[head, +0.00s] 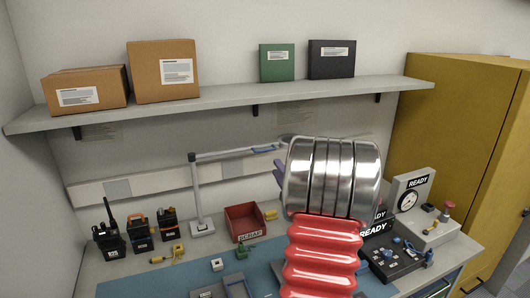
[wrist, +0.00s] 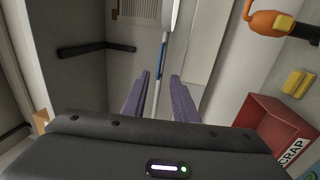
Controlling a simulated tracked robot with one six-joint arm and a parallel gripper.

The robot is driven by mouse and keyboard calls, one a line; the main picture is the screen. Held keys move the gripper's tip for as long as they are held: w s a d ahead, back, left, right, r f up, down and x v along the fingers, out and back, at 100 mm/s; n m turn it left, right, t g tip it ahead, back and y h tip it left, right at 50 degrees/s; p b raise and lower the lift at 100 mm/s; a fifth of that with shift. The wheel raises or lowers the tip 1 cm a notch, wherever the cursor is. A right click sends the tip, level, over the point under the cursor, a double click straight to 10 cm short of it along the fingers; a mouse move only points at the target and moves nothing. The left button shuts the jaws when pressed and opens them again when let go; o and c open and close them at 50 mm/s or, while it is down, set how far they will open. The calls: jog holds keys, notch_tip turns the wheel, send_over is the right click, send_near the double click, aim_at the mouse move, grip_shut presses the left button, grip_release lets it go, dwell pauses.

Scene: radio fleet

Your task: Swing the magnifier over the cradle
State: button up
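The magnifier's jointed pale arm (head: 232,153) rises from a post (head: 196,205) at the back of the bench and reaches right, with a blue section (head: 265,149) near its end. Its head end is largely hidden behind my arm in the head view. My gripper (head: 279,172) is mostly hidden there too; a purple finger shows below the magnifier arm. In the wrist view my gripper (wrist: 161,77) is open, and the pale bar with its blue section (wrist: 162,58) lines up between the fingers, with gaps both sides. I cannot clearly pick out the cradle; a grey item (head: 235,285) lies on the blue mat.
A red scrap bin (head: 245,222) stands near the post, and several radios (head: 140,233) stand at left. A black box (head: 395,258) and a READY gauge (head: 411,190) are at right. A shelf (head: 220,98) with boxes runs above. A yellow cabinet (head: 450,140) stands at right.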

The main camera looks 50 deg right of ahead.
aim_at(252, 148)
jog(key=x, duration=1.2)
jog(key=shift+w+d, duration=0.1)
jog(key=shift+w, duration=0.15)
jog(key=c, duration=0.6)
jog(key=shift+r, duration=0.1)
grip_shut()
jog(key=shift+r, duration=0.1)
